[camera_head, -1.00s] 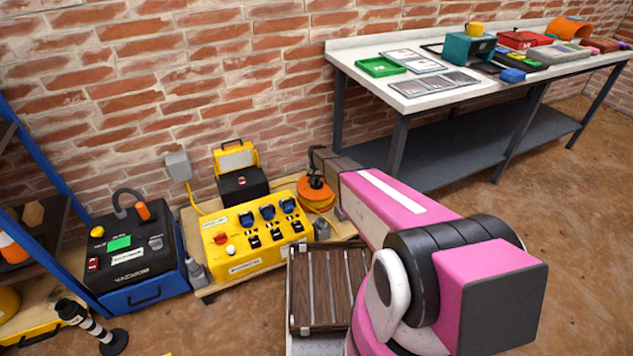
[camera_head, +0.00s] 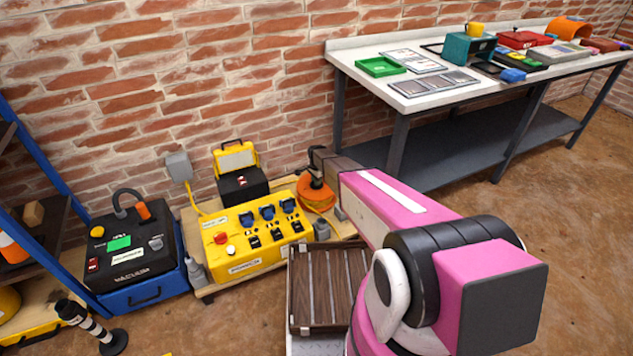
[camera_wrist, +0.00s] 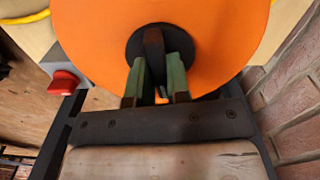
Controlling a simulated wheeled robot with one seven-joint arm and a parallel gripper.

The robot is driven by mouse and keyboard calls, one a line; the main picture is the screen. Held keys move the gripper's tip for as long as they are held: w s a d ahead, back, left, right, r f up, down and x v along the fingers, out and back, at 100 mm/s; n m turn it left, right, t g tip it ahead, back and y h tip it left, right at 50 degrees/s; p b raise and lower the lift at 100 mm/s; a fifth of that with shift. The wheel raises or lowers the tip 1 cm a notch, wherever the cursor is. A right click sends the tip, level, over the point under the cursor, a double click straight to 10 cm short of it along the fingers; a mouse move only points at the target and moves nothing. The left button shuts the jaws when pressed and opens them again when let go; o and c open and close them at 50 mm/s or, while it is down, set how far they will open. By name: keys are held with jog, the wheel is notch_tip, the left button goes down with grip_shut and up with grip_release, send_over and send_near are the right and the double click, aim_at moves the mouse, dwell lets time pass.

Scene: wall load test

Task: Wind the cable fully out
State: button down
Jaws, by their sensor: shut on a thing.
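The orange cable reel (camera_head: 317,196) stands on the low wooden pallet against the brick wall. In the wrist view the reel's orange disc (camera_wrist: 95,35) fills the upper middle, with a black hub and a dark crank handle (camera_wrist: 153,50) at its centre. My gripper (camera_wrist: 158,75) has its green fingers on either side of the handle and is shut on it. In the head view my arm partly hides the reel, and the gripper's fingers are too small to make out there.
A yellow power box (camera_head: 245,240) with blue sockets stands left of the reel. A black and yellow case (camera_head: 240,175) is behind it. A white workbench (camera_head: 440,95) stands to the right. A red knob (camera_wrist: 63,83) is close to my gripper's left. Open floor lies right of my arm.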

jog(key=shift+m, duration=0.8)
jog(key=c, duration=1.1)
grip_release()
jog(key=shift+r, duration=0.1)
notch_tip(320, 180, up, 11)
jog(key=shift+f, duration=0.2)
jog(key=shift+s, duration=0.1)
jog(key=s+d+r+n, duration=0.4)
jog(key=s+r, duration=0.2)
jog(key=s, duration=0.6)
jog(key=s+d+r+n, duration=0.4)
jog(key=s+r, duration=0.3)
jog(key=s, duration=0.5)
jog(key=s+d+r+n, duration=0.5)
jog(key=s+r, duration=0.2)
jog(key=s, duration=0.5)
jog(key=shift+r, duration=0.1)
